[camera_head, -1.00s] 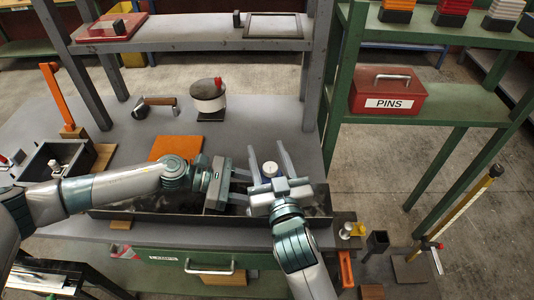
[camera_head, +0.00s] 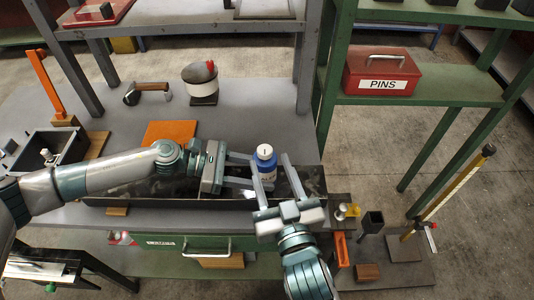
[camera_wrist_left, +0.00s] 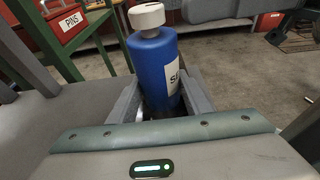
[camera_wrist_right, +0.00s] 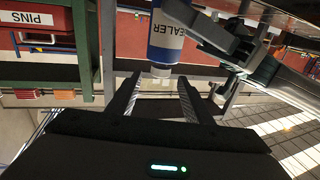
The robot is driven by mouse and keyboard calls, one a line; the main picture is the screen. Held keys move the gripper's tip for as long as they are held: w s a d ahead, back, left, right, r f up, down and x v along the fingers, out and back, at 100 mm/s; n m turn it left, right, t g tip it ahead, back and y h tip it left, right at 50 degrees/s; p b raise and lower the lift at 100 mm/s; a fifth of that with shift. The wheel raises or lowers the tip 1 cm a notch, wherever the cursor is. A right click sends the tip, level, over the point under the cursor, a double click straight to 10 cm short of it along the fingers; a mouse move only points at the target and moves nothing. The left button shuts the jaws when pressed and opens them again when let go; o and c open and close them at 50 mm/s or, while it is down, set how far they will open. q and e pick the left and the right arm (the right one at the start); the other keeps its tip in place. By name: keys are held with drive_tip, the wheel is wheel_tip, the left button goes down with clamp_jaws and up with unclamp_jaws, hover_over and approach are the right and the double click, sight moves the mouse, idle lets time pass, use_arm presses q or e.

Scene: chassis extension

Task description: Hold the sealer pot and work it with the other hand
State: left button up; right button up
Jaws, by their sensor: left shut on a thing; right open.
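The sealer pot (camera_head: 265,163) is a blue bottle with a white cap and a white label. In the head view it stands upright above the long dark tray on the bench. My left gripper (camera_head: 254,172) is shut on it from the left. The left wrist view shows the pot (camera_wrist_left: 155,72) between the two fingers, cap up. My right gripper (camera_head: 272,180) is open, its fingers reaching up on either side near the pot. In the right wrist view the pot (camera_wrist_right: 168,32) is beyond the open fingertips, with nothing held between them.
The long dark tray (camera_head: 130,196) lies along the bench's front edge. An orange plate (camera_head: 170,133), a dark box (camera_head: 48,148) and a white-banded pot (camera_head: 201,80) stand farther back. A red PINS box (camera_head: 382,72) sits on the green shelf at right.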

drive_tip(key=shift+v, duration=1.15)
use_arm(q)
drive_tip(key=o, duration=0.9)
drive_tip(key=shift+c, duration=0.2)
drive_tip(key=shift+a, duration=0.1)
drive_tip(key=v, duration=1.2)
